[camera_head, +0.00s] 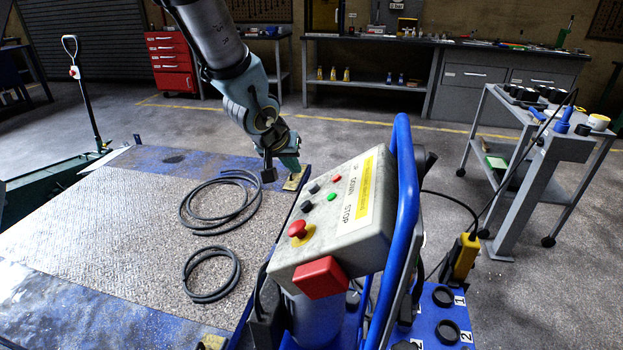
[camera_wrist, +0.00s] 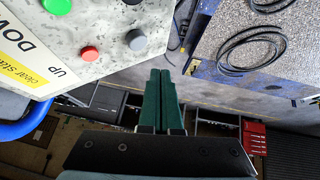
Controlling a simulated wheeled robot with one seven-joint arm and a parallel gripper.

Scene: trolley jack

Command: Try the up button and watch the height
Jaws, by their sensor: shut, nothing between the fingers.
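The grey control box (camera_head: 330,225) sits on a post in front of the lift platform (camera_head: 110,225). Its face has a green button (camera_head: 331,197), a small red button (camera_head: 337,178), two dark buttons and a red mushroom knob (camera_head: 298,229). In the wrist view, the lettering UP is closest to the red button (camera_wrist: 89,53), with a dark grey button (camera_wrist: 136,40) beyond it. My gripper (camera_head: 290,163) is beyond the box, above the platform's edge. Its green fingers (camera_wrist: 160,73) are together and empty, apart from the buttons in the wrist view. No height readout is legible.
A blue tube handle (camera_head: 405,190) rises right beside the box. Two coiled hoses, a large one (camera_head: 225,200) and a small one (camera_head: 211,274), lie on the platform.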

